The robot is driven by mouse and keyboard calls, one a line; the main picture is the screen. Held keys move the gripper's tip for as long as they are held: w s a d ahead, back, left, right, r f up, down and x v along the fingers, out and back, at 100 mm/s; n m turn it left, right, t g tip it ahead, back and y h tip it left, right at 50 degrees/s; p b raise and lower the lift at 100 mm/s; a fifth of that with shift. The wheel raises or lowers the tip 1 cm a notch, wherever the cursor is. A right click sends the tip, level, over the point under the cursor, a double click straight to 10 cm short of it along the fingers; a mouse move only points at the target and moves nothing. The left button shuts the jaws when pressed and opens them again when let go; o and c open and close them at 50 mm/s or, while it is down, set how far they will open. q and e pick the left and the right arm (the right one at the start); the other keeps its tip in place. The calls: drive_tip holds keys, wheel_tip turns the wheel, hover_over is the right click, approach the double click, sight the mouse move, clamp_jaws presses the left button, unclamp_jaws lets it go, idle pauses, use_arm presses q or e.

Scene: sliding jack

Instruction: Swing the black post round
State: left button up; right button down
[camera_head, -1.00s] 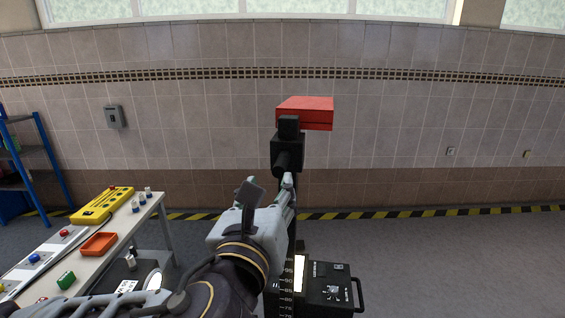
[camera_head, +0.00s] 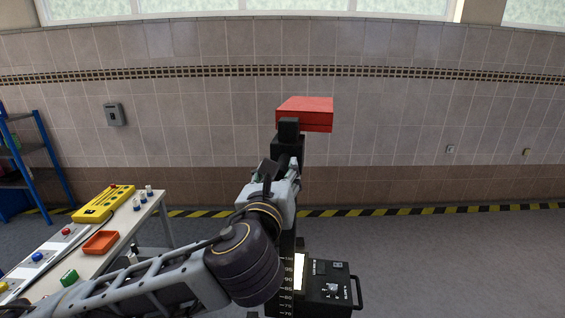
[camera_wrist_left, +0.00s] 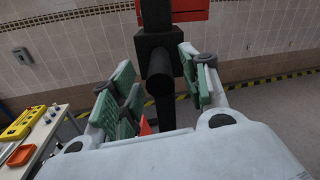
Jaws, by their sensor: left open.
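The black post (camera_head: 288,147) stands upright in front of me with a red block (camera_head: 305,113) at its top. In the left wrist view the post (camera_wrist_left: 158,43) has a black round part pointing towards the camera. My left gripper (camera_head: 284,170) is in front of the post, just below the red block, and hides part of it. In the left wrist view its green-padded fingers (camera_wrist_left: 157,78) are open, one on each side of the black part. I cannot tell whether a pad touches it. My right gripper is not in view.
A black base unit with a dial and handle (camera_head: 330,288) is at the post's foot, beside a numbered scale. A workbench (camera_head: 150,212) with a yellow control box (camera_head: 103,204) and orange tray (camera_head: 101,242) stands at the left. The floor at the right is clear.

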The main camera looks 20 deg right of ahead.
use_arm(q)
drive_tip(key=shift+p+x, duration=0.45)
drive_tip(key=shift+x, duration=2)
clamp_jaws()
